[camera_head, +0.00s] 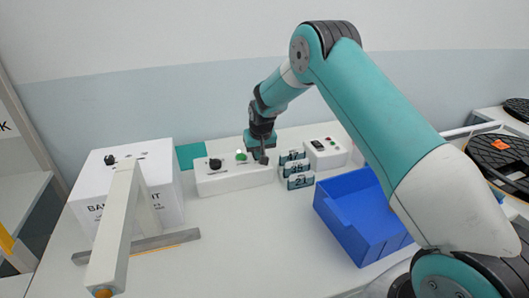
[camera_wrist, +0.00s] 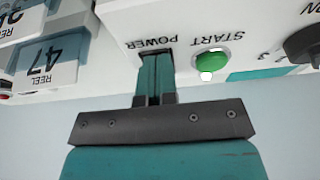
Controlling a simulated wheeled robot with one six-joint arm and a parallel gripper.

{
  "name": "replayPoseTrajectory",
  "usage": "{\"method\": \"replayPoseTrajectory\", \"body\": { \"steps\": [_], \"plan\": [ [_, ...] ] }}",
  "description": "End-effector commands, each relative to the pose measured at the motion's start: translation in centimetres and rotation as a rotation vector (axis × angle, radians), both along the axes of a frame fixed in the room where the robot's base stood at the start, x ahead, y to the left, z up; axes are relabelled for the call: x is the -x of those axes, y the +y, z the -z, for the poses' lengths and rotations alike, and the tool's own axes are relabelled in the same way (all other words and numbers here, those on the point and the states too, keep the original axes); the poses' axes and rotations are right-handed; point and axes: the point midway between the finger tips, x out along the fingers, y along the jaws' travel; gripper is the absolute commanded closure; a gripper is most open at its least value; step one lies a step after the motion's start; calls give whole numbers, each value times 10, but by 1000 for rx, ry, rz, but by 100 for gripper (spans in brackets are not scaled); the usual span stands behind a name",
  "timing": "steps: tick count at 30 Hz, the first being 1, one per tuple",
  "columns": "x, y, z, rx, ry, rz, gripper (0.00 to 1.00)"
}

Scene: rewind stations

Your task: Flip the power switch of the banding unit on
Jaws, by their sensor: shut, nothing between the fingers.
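A low white control box (camera_head: 235,180) stands on the table with a black knob (camera_head: 215,163) and a green button (camera_head: 241,155) on top. In the wrist view the green START button (camera_wrist: 211,64) and the POWER label (camera_wrist: 150,43) appear upside down. My gripper (camera_head: 263,158) is shut and empty at the right end of this box. In the wrist view its fingertips (camera_wrist: 154,58) are right at the POWER label and cover the switch there. I cannot tell the switch's position or whether the fingers touch it. A white box (camera_head: 155,205) with partly hidden lettering stands at the left.
Numbered reel tags (camera_head: 300,182) stand just right of the control box. Behind them is a small white device (camera_head: 325,155) with a display. A blue bin (camera_head: 348,205) is at the right, under my arm. A pale bar (camera_head: 118,230) reaches forward from the left box. The front middle of the table is clear.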

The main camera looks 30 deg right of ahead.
Motion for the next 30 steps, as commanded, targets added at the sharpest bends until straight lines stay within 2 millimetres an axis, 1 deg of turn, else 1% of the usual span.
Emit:
{"method": "replayPoseTrajectory", "body": {
  "steps": [12,23,26,29,30],
  "plan": [
    [0,-2,-16,0,2,3,100],
    [1,-2,-17,0,2,3,100],
    [1,-2,-24,0,1,3,100],
    [2,-2,-40,0,0,2,100],
    [2,-1,-49,0,0,2,100]
  ]
}}
